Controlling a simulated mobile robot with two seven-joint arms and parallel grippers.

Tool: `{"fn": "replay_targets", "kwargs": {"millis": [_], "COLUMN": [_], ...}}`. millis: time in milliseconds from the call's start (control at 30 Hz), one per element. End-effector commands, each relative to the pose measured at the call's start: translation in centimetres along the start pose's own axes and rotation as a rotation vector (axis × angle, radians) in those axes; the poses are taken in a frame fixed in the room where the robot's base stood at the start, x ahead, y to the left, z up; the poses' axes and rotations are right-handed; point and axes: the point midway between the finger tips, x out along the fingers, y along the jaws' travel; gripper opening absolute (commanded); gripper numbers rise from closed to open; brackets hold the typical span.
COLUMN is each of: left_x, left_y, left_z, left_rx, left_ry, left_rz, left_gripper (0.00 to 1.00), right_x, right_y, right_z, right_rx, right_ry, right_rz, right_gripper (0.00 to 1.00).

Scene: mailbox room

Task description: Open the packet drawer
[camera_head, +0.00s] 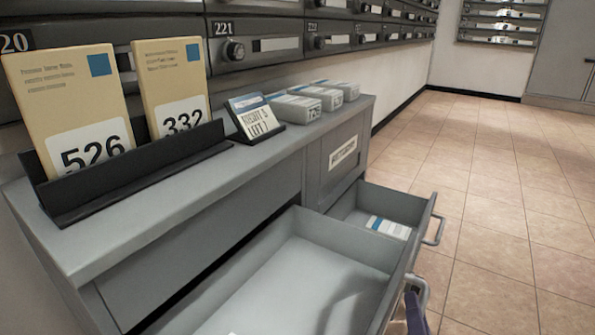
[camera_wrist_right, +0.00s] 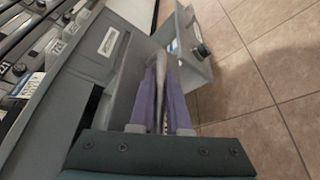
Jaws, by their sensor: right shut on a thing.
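A wide grey drawer (camera_head: 290,262) in the counter cabinet is pulled out and looks empty apart from shadow. I cannot read a label that marks it as the packet drawer. Its handle (camera_head: 419,289) is on the front face at the right. My right gripper (camera_head: 414,308) shows only as a purple finger at this handle, at the bottom edge of the head view. In the right wrist view, the two purple fingers of my right gripper (camera_wrist_right: 160,75) are shut around the handle bar. My left gripper is not in view.
Beyond it, a smaller open drawer (camera_head: 354,203) holds a blue-and-white packet (camera_head: 388,228); its handle (camera_head: 436,229) sticks out. On the countertop (camera_head: 190,203), a black rack (camera_head: 135,172) holds envelopes 526 and 332, beside a sign (camera_head: 256,118) and card boxes (camera_head: 318,96). Tiled floor (camera_head: 500,190) is free.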

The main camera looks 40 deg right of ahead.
Motion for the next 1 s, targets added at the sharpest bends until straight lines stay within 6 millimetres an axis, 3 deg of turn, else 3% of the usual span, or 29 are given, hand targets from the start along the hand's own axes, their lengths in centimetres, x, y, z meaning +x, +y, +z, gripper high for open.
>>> {"fn": "replay_targets", "kwargs": {"millis": [133, 467, 800, 1000], "left_x": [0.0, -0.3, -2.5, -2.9], "left_y": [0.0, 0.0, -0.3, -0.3], "left_z": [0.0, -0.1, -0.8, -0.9], "left_rx": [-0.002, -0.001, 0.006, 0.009], "left_ry": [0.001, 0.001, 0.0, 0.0], "left_rz": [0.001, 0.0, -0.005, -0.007], "left_gripper": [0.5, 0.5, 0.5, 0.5], "right_x": [0.0, -0.6, -6.9, -9.5], "right_y": [0.2, 0.2, 0.3, 0.2], "right_z": [0.0, 0.0, 0.1, 0.0], "right_rx": [0.0, -0.001, -0.001, 0.0], "right_ry": [-0.002, 0.0, 0.001, -0.001], "right_rz": [0.005, 0.0, -0.001, 0.002], "right_gripper": [0.27, 0.27, 0.27, 0.27]}}
